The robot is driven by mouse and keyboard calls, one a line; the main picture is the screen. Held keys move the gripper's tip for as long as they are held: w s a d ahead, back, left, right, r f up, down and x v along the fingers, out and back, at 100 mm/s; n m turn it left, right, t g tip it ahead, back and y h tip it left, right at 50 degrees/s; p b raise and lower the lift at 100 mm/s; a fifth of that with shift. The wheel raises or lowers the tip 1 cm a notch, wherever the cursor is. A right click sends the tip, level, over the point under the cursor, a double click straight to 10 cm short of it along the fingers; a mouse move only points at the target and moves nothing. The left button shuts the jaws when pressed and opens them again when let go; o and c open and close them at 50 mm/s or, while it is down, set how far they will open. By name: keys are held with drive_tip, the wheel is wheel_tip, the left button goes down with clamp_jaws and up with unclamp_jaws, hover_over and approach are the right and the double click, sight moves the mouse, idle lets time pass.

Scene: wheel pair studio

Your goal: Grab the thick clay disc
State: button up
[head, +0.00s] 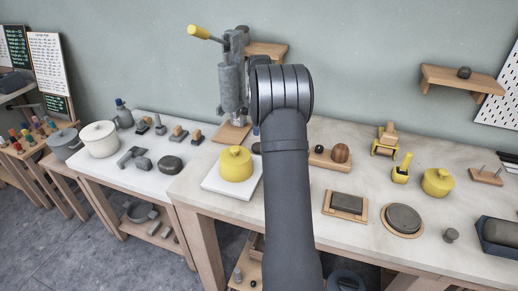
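A thick, round, dark grey disc (404,218), which looks like the clay disc, lies flat on a round wooden board (387,227) on the right part of the pale worktable. Nothing touches it from above. My dark grey arm rises through the middle of the picture, left of the disc. My gripper does not show; the arm's upper joint may hide it, so its state cannot be seen.
A grey slab (347,203) on a wooden board lies left of the disc.

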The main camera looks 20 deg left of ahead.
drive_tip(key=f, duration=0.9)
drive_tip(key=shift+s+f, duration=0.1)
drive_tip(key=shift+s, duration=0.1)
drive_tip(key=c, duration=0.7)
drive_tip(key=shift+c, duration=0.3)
